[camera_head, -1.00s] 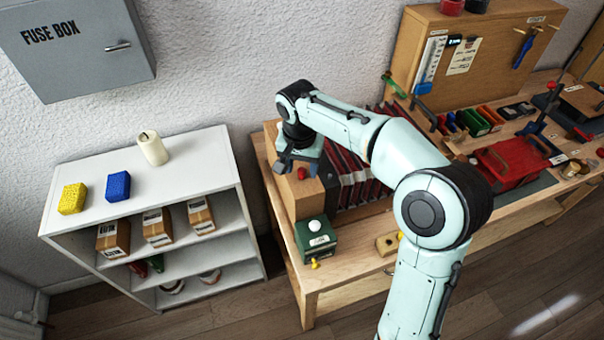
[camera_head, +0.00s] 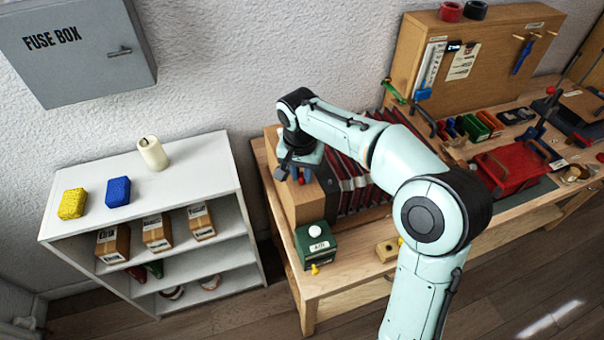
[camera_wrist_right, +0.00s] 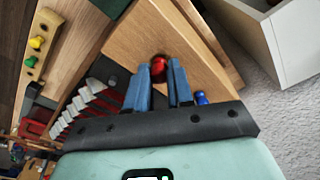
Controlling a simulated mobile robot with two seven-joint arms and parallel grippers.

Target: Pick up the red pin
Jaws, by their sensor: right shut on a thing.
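The red pin (camera_wrist_right: 158,67) has a round red head and shows at the wooden block (camera_wrist_right: 128,42) in the right wrist view. My right gripper (camera_wrist_right: 164,72) has its two blue fingers on either side of the red head and is shut on it. In the head view my right gripper (camera_head: 293,173) is over the top of the wooden block (camera_head: 302,210), and its wrist hides part of the block. I cannot tell whether the pin's lower end is still in the block. My left gripper is not in view.
A blue pin (camera_wrist_right: 201,98) stands close beside the fingers. The red and white piano action parts (camera_head: 352,185) lie right of the block. A green box (camera_head: 316,244) with a white knob is in front. A white shelf (camera_head: 200,165) stands left.

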